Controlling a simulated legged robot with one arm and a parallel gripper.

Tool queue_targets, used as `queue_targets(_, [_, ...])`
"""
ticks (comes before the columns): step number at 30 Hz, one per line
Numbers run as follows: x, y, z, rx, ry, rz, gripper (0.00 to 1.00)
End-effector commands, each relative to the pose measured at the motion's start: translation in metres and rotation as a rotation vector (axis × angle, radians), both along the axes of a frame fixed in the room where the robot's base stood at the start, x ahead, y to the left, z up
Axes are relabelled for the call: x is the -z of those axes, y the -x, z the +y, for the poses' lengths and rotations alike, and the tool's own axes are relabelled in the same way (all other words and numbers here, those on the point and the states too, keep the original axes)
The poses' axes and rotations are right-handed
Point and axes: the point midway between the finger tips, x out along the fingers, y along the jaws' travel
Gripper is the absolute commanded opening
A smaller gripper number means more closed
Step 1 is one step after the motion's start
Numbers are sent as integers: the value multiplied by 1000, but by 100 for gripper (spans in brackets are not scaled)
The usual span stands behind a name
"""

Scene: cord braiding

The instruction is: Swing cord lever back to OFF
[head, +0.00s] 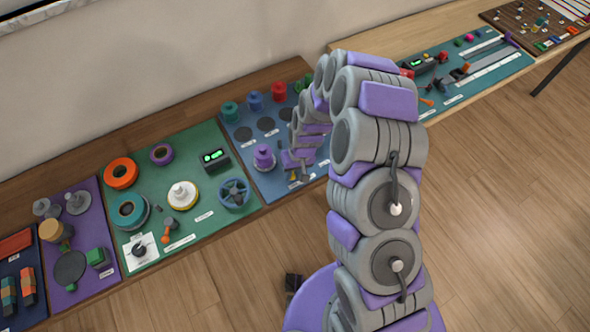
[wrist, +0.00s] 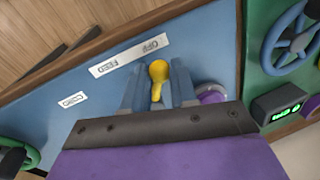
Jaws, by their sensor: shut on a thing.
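The cord lever (wrist: 158,72) has a round yellow knob and a short yellow stem in the wrist view. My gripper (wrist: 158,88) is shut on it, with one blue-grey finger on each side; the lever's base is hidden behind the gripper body. A white label strip (wrist: 130,56) reads OFF and FEED, upside down in this view. The knob lies nearer the OFF end. In the head view my gripper (head: 296,162) is low over the front part of the blue board (head: 243,133), and it mostly hides the lever.
A purple spool (head: 264,157) stands on the blue board just left of my gripper. The green board to the left carries a blue handwheel (head: 234,193) and a black box with a green display (head: 215,157). Coloured spools (head: 255,101) stand behind.

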Motion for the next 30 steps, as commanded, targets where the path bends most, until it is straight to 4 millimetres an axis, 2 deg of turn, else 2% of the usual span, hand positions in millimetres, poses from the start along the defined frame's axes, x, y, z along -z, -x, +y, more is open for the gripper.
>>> queue_targets(17, [0,-1,2,30,-1,-3,0])
queue_targets(18, [0,-1,2,30,-1,-3,30])
queue_targets(25, [0,-1,2,30,-1,-2,51])
queue_targets(30, [0,-1,1,30,-1,-1,51])
